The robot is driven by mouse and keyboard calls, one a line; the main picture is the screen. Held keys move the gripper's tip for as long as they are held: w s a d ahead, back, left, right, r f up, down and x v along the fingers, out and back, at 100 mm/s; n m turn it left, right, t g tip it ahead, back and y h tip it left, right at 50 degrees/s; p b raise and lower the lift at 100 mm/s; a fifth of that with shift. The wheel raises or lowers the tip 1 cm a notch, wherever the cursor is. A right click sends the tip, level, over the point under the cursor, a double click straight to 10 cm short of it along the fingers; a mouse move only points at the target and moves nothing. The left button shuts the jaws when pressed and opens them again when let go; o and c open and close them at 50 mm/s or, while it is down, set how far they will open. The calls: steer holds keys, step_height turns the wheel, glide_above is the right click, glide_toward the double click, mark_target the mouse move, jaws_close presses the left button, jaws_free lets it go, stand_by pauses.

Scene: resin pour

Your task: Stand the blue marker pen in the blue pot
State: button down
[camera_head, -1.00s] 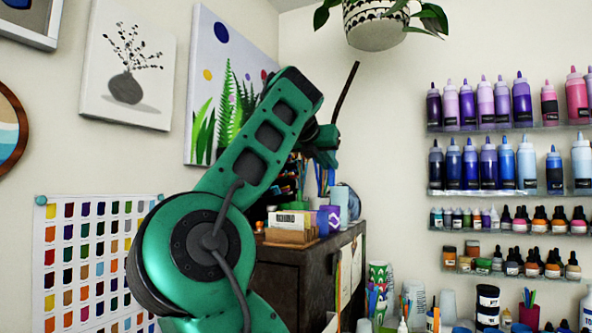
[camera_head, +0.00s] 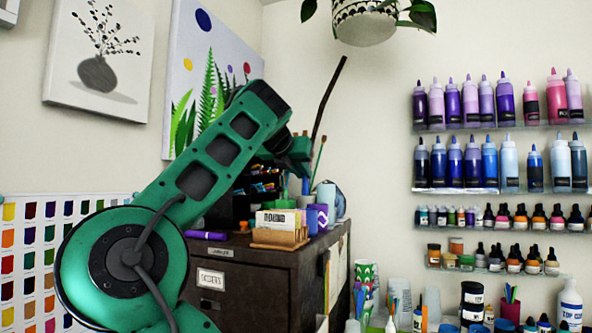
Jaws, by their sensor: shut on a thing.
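My gripper (camera_head: 300,160) is at the end of the green arm, above the back of the dark cabinet top. Its fingers are small and mostly hidden. It is shut on what looks like the blue marker pen (camera_head: 306,185), a narrow upright blue shape just below the hand. A blue-violet pot (camera_head: 318,216) stands on the cabinet, below and slightly right of the gripper; it looks like the blue pot. I cannot see into it. The pen appears above the pot in the picture, but I cannot tell their depth apart.
The cabinet (camera_head: 265,265) carries a wooden card holder (camera_head: 280,238), a lying purple marker (camera_head: 206,234) and a pale blue cylinder (camera_head: 326,192) close to the pot. Thin brushes (camera_head: 318,158) stand behind. A plant pot (camera_head: 364,25) hangs above. Bottle shelves (camera_head: 500,188) line the right wall.

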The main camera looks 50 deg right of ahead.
steer(key=shift+f, duration=4.3)
steer(key=c, duration=1.7)
jaws_free()
steer(key=shift+o, duration=0.2)
steer(key=shift+a, duration=0.1)
steer(key=v, duration=1)
steer(key=shift+a, duration=0.25)
steer(key=shift+s+r, duration=0.1)
steer(key=shift+s, duration=0.05)
